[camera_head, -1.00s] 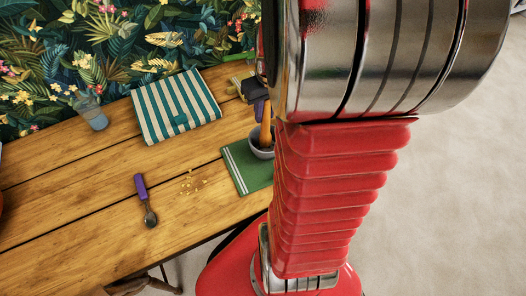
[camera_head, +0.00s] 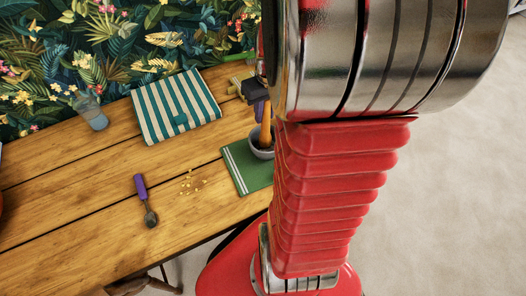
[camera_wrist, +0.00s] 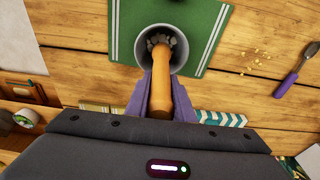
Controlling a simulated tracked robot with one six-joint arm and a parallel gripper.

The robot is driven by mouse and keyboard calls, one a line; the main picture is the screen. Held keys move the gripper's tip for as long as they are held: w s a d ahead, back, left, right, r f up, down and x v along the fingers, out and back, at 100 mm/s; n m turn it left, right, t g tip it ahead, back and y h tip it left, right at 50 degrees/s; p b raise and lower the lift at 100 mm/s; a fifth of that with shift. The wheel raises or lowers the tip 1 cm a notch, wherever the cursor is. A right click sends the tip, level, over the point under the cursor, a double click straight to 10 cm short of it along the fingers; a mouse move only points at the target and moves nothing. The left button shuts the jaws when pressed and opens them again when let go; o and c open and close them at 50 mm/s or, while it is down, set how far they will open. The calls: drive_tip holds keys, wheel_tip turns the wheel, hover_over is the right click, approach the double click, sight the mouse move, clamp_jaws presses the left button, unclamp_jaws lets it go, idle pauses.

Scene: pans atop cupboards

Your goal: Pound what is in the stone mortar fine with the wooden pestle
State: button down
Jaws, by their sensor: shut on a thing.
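The stone mortar (camera_head: 256,151) is a small grey bowl on a green cloth, partly hidden behind my arm in the head view. In the wrist view the mortar (camera_wrist: 177,44) shows from above, with grey lumps (camera_wrist: 160,39) inside. The orange-brown wooden pestle (camera_head: 266,125) stands in it, its lower end among the lumps in the wrist view (camera_wrist: 160,85). My gripper (camera_wrist: 160,104) has purple fingers on both sides of the pestle's upper part and is shut on it. In the head view only part of my gripper shows beside the arm.
The green cloth (camera_head: 237,173) with white stripes lies under the mortar. A purple-handled spoon (camera_head: 141,187) and yellow crumbs (camera_head: 188,184) lie to its left. Bare wood lies at left.

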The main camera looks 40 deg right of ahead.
drive_tip(key=shift+f, duration=0.85)
drive_tip(key=shift+r, duration=0.1)
drive_tip(key=shift+r, duration=1.25)
drive_tip(key=shift+f, duration=1.35)
drive_tip(key=shift+r, duration=0.1)
drive_tip(key=shift+r, duration=1.2)
drive_tip(key=shift+f, duration=1.2)
drive_tip(key=shift+r, duration=1.25)
